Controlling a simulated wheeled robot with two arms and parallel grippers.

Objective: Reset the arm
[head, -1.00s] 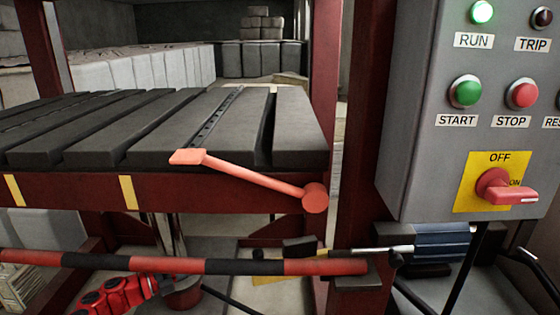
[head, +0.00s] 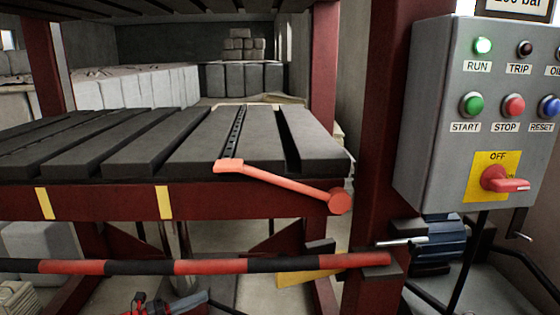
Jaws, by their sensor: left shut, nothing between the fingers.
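Red and black parts show there with a dark bar reaching right. My right gripper is not in view. An orange lever (head: 285,185) slopes down to the right across the front of a slatted dark table (head: 150,155). Its round end is at the table's right corner. No gripper touches the lever.
A red and black striped bar (head: 210,266) crosses in front, below the table. A grey control box (head: 435,130) with lit green RUN lamp, push buttons and a red rotary switch (head: 497,180) stands at the right. Pale stacked sacks (head: 140,88) lie behind.

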